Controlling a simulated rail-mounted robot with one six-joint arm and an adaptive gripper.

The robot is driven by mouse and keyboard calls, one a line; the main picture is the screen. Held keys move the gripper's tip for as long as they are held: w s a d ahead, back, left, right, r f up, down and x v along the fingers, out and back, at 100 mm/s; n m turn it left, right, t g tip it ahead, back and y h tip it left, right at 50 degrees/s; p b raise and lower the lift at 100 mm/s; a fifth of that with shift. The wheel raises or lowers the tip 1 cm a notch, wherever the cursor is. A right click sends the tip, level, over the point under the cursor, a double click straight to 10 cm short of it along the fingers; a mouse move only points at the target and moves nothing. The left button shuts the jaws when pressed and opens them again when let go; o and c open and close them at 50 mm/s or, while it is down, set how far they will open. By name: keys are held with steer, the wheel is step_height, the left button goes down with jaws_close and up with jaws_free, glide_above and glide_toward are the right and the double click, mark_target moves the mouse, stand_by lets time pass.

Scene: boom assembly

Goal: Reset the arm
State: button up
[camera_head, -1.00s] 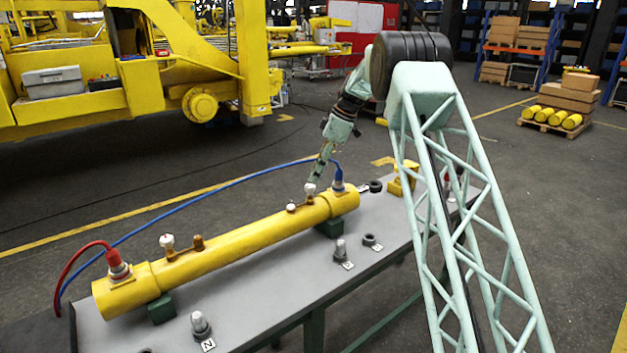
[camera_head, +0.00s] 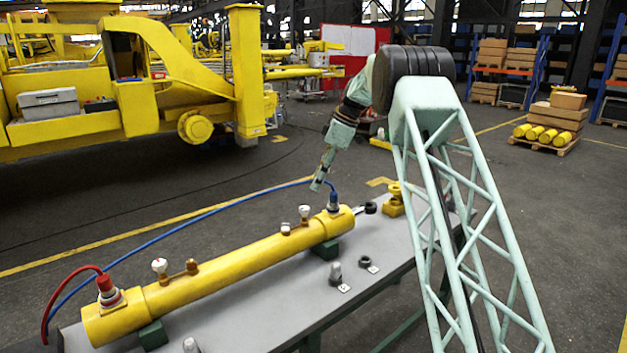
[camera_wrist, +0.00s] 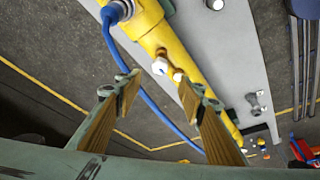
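My gripper (camera_head: 317,186) hangs in the air above the far end of a yellow cylinder (camera_head: 225,268). In the wrist view my gripper (camera_wrist: 159,92) has its two fingers apart with nothing held between them. A white-capped fitting (camera_head: 304,212) stands on the cylinder below the fingertips, apart from them; it also shows in the wrist view (camera_wrist: 160,66). My pale green lattice arm hides the right part of the bench.
The cylinder rests on green blocks on a grey bench (camera_head: 300,300). A blue hose (camera_head: 190,217) arches behind it, near my gripper. A red-capped fitting (camera_head: 106,290) is at its near end. Loose fittings and a yellow part (camera_head: 393,205) stand on the bench. Open floor lies behind.

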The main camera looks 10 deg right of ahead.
steer(key=s+a+r+m+h, duration=0.1)
steer(key=s+a+r+m, duration=0.25)
steer(key=s+r, duration=1.15)
steer(key=s+a+r+m+t+h, duration=0.15)
steer(key=s+r, duration=0.25)
steer(key=s, duration=0.6)
steer(key=s+r+m+g, duration=0.15)
steer(key=s+r, duration=0.25)
steer(key=s, duration=0.7)
steer(key=s+m+t, duration=0.2)
steer(key=s+m, duration=0.2)
steer(key=s, duration=1.7)
steer(key=s+f+m+h, duration=0.1)
steer(key=s+f, duration=0.3)
steer(key=s, duration=0.6)
steer(key=s+f+m, duration=0.2)
steer(key=s+f, duration=0.2)
steer(key=s, duration=0.6)
steer(key=shift+s+m+t+h, duration=0.25)
steer(key=shift+m+t+h, duration=0.05)
steer(key=shift+m+h, duration=0.05)
